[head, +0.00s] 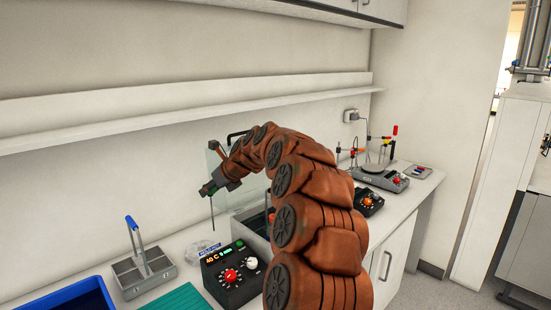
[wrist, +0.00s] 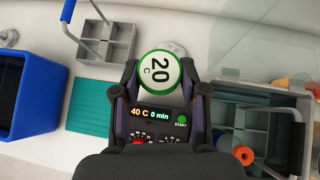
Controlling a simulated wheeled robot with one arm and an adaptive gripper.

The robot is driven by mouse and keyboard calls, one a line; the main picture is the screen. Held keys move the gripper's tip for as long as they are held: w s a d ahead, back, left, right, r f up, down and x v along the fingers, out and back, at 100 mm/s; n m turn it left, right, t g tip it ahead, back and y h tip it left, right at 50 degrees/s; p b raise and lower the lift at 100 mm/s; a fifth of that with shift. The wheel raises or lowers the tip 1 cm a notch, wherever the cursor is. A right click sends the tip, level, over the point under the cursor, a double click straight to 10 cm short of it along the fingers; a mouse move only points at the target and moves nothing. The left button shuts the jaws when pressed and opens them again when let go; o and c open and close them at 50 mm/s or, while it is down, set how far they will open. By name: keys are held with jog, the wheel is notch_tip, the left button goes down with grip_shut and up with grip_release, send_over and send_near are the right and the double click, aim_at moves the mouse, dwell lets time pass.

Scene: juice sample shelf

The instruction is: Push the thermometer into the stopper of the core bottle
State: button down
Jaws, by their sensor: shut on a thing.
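My gripper (head: 209,187) is shut on the thermometer, raised above the bench in the head view. The thermometer's thin dark stem (head: 212,214) hangs straight down below the fingers, with its lower end apart from the bench.
The control box (head: 232,272) reading 40 C stands in front of the grey bath (head: 243,232), which my arm partly hides. A clear pane stands behind. A grey caddy (head: 143,270), blue bin (head: 70,298) and green mat (head: 180,299) lie left. A shelf (head: 150,118) runs above.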

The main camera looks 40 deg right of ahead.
jog(key=s+d+r+m+h, duration=0.1)
jog(key=s+d+r, duration=0.25)
jog(key=d, duration=0.25)
jog(key=s+d+r+b, duration=0.1)
jog(key=s+d+r, duration=0.1)
jog(key=s+d, duration=0.25)
jog(key=s+d+r+m+h, duration=0.1)
jog(key=s+d+r, duration=0.2)
jog(key=d, duration=0.4)
jog(key=f+b, duration=0.2)
jog(key=f, duration=0.1)
jog(key=f+b, duration=0.1)
jog(key=b, duration=0.1)
jog(key=shift+w+a+f, duration=0.15)
jog(key=shift+w+a, duration=0.05)
jog(key=shift+a, duration=0.05)
jog(key=shift+s, duration=0.15)
jog(key=shift+p, duration=0.5)
notch_tip(320, 180, down, 7)
jog(key=b, duration=0.1)
jog(key=shift+r, duration=0.2)
dwell(3.0)
jog(key=shift+r+p, duration=0.1)
jog(key=shift+p, duration=0.25)
